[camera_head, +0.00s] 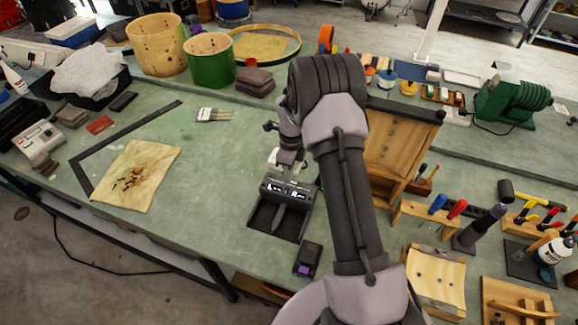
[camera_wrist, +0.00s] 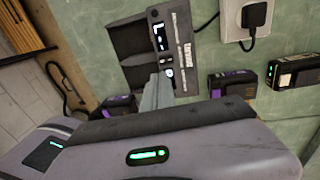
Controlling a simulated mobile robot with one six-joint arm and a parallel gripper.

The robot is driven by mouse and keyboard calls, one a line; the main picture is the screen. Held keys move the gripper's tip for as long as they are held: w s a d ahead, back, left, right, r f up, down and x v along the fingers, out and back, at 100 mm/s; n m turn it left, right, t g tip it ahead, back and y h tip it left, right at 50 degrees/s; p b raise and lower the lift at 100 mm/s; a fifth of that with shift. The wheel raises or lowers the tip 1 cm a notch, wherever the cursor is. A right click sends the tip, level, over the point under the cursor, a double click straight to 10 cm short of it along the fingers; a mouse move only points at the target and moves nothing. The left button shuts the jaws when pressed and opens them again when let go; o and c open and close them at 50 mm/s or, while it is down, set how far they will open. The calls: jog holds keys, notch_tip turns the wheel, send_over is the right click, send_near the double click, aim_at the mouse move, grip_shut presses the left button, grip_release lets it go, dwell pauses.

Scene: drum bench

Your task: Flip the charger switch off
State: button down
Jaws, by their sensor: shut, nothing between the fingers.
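The black charger (camera_head: 262,216) lies on the green bench, partly covered by my gripper (camera_head: 277,228). In the wrist view the charger (camera_wrist: 128,42) shows dark bays and a side panel with a small lit display and a pale label strip. A small black-and-white control that looks like the switch (camera_wrist: 168,72) sits below the display. My gripper (camera_wrist: 157,82) is shut and empty, its grey fingertips over the charger's lower part, close beside that control. I cannot tell whether they touch it, nor the switch's position. My gripper's body hides the near side.
A purple-marked battery (camera_head: 307,259) stands in front of the charger. In the wrist view another battery (camera_wrist: 232,83) and one with a green light (camera_wrist: 294,70) lie right, near a white socket (camera_wrist: 240,18) with a plug.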

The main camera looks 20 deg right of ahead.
aim_at(287, 196)
jog(key=f, duration=0.6)
jog(key=shift+s+a, duration=0.3)
jog(key=shift+a, duration=0.05)
jog(key=shift+s+f+b, duration=0.15)
jog(key=shift+f+b, duration=0.25)
jog(key=shift+b, duration=0.35)
jog(key=shift+s+a+r, duration=0.1)
jog(key=shift+r, duration=0.05)
